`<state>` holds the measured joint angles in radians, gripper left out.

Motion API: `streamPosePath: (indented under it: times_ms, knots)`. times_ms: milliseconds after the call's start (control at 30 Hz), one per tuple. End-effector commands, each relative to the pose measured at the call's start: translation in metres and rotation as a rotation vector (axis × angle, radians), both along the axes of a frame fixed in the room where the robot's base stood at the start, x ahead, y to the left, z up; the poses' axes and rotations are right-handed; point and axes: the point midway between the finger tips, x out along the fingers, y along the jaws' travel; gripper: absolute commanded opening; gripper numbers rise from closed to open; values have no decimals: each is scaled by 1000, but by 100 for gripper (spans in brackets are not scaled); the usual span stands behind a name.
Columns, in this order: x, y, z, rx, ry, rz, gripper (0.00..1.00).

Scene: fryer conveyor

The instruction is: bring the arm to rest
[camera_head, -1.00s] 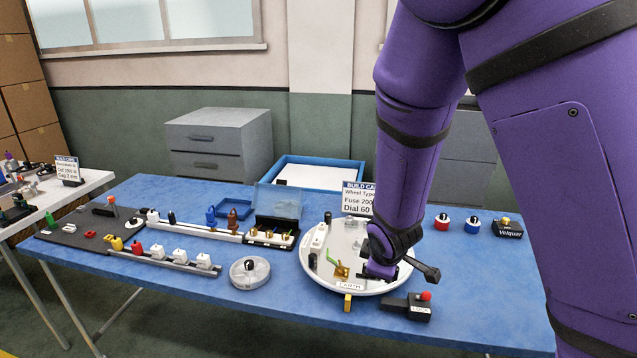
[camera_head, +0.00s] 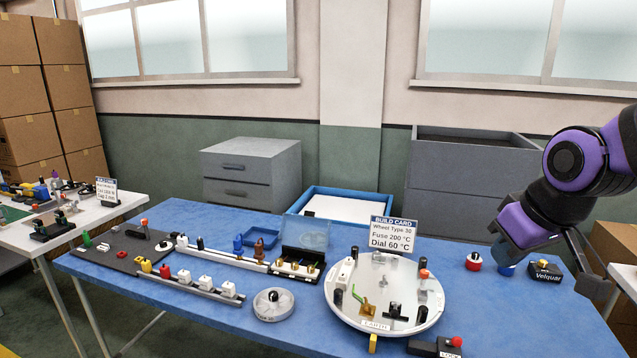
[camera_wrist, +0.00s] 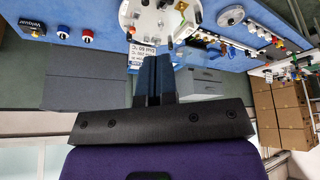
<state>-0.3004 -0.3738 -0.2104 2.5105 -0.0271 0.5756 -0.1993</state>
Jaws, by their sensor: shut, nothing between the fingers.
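My gripper (camera_head: 507,252) is at the right of the head view, on the purple arm that comes in from the right edge. It is over the right end of the blue table (camera_head: 455,310), apart from the round white plate (camera_head: 335,305). In the wrist view my gripper (camera_wrist: 155,62) shows two dark fingers together, with nothing between them. The gripper partly hides the blue-based knob (camera_head: 507,271) behind it in the head view.
A build card (camera_head: 393,234) stands behind the plate. A red knob (camera_head: 474,262) and a Velquar block (camera_head: 546,271) are near the gripper. Grey drawers (camera_head: 455,190) stand behind the table, with boxes (camera_head: 612,245) at right.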

Motion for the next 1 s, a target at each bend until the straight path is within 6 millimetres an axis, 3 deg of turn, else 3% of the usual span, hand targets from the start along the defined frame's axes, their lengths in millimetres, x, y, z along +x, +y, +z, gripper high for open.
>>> streamPosePath:
  times_ms: [200, 500, 1000]
  knots:
    - [-52, -16, 41, 36, -21, -140, 0]
    - [-107, -21, 65, 38, -31, -281, 0]
    - [-114, -21, 67, 37, -32, -301, 0]
